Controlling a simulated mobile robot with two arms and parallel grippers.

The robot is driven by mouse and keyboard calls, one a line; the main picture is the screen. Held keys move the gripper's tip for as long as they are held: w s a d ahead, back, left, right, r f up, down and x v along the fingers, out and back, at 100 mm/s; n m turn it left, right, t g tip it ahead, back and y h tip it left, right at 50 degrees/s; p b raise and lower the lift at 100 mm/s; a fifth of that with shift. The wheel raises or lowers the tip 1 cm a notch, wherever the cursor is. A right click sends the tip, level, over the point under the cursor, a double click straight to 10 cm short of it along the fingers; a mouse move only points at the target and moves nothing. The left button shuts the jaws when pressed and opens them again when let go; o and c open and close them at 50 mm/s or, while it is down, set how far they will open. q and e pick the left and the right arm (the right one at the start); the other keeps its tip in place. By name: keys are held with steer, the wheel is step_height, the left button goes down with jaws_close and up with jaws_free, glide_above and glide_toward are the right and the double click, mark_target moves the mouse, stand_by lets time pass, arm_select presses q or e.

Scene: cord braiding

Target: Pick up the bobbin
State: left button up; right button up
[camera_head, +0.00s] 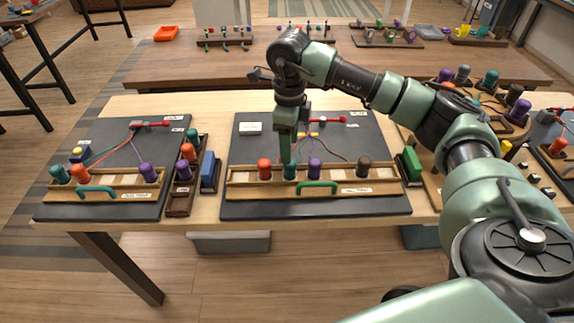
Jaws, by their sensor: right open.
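My right gripper (286,158) points straight down over the middle board (240,208). It is open, seen nearly edge-on. Its fingertips are at the teal bobbin (290,172) in the wooden rack (240,189) and hide part of its top; whether they touch it I cannot tell. In the same rack stand an orange-red bobbin (264,169) to the left, a purple bobbin (315,169) to the right and a dark brown bobbin (364,167) near the right end. Cords run from the bobbins toward a red-handled clamp (333,119) behind. My left gripper is not in view.
A left board (60,207) carries a similar rack with several bobbins. Between the boards is a dark tray (181,205) of bobbins beside a blue block (208,170). A green block (411,164) stands right of the middle board. Another bench (190,70) lies behind.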

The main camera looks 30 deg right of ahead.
mark_target(290, 169)
step_height(290, 169, down, 6)
steer(key=shift+s+r+p, duration=0.15)
steer(key=shift+p, duration=0.6)
steer(key=shift+f, duration=0.5)
steer(key=shift+a, duration=0.1)
jaws_close()
